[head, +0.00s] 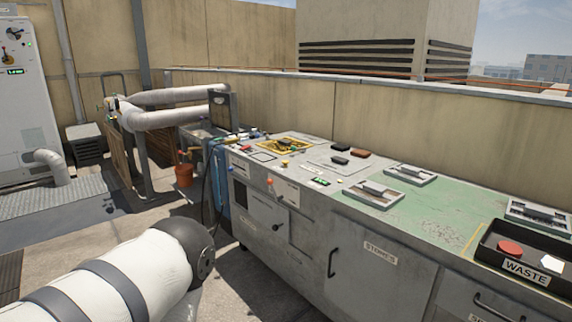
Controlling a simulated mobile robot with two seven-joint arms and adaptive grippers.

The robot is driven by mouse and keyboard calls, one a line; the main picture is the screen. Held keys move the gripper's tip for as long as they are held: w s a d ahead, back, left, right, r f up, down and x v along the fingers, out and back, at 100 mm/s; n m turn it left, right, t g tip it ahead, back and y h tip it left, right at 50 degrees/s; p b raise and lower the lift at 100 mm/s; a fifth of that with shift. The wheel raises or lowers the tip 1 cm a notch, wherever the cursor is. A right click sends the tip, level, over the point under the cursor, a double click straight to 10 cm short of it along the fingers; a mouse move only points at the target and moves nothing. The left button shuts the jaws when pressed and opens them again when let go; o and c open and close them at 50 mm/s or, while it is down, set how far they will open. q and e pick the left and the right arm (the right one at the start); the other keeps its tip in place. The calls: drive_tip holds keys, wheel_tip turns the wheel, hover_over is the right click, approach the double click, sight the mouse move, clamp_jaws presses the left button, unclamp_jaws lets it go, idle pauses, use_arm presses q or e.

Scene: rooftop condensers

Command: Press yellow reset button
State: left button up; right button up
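A small yellow-orange piece (284,163) shows at the front edge of the workbench top; it is too small to tell if it is the yellow reset button. A white cabinet (22,110) at the far left has a panel with small knobs, lights and a green display (14,71); a yellowish spot shows there, too small to make out. My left arm reaches in from the lower left, over the floor in front of the bench, with a dark joint at its visible end. Neither gripper shows.
A long grey workbench (385,262) runs along the wall to the right. On it are a yellow tray (300,152), metal trays and a black WASTE tray (482,252) with a red disc. Pipes (170,117) and an orange bucket (184,176) stand behind.

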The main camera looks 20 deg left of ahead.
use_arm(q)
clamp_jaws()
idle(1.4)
